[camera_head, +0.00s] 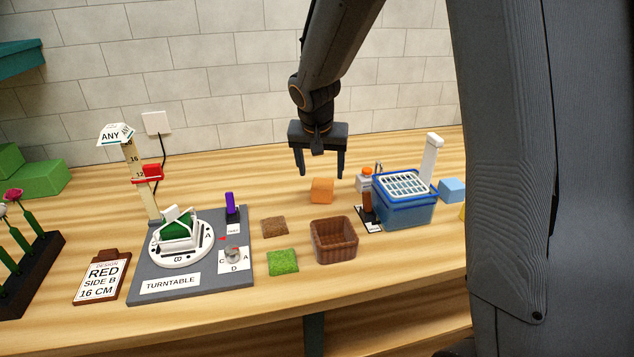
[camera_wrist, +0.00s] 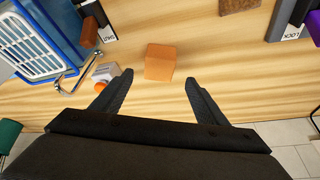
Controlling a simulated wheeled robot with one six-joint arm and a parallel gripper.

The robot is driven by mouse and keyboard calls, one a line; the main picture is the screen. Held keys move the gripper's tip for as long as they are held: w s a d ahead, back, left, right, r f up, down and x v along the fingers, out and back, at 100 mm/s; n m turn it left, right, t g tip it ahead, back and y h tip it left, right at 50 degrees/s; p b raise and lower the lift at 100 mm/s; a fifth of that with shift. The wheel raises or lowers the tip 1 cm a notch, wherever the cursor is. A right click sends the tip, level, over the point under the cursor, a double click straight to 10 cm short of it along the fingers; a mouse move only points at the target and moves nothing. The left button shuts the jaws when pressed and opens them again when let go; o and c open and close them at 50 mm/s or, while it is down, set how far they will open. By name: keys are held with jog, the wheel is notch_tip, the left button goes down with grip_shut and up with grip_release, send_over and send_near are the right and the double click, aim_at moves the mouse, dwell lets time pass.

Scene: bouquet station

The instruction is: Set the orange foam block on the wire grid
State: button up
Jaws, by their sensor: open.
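The orange foam block (camera_head: 321,190) sits on the wooden table, behind the brown basket. It also shows in the wrist view (camera_wrist: 160,62), just beyond my fingertips and roughly between them. My gripper (camera_head: 321,174) is open and empty, pointing down above the block and apart from it; its two spread fingers also show in the wrist view (camera_wrist: 158,82). The white wire grid (camera_head: 405,184) lies on top of the blue bin (camera_head: 405,213) to the right of the block. Part of the grid shows at the upper left of the wrist view (camera_wrist: 30,40). The grid looks empty.
A brown basket (camera_head: 334,240) stands in front of the block. A light blue block (camera_head: 452,190) lies right of the bin. A grey turntable board (camera_head: 190,290) is on the left.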

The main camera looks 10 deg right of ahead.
aim_at(323, 183)
jog(key=shift+w+f, duration=0.1)
jog(key=shift+w, duration=0.2)
jog(key=shift+w+d+f, duration=0.15)
jog(key=shift+w+f, duration=0.05)
jog(key=shift+p+x, duration=0.35)
jog(key=shift+x, duration=0.7)
jog(key=shift+s+p+x, duration=0.2)
jog(key=shift+p+x, duration=0.2)
jog(key=shift+x, duration=0.85)
jog(key=shift+s+p+x, duration=0.15)
jog(key=shift+p+x, duration=0.2)
jog(key=shift+x, duration=0.9)
jog(key=shift+f, duration=0.1)
jog(key=c, duration=1.2)
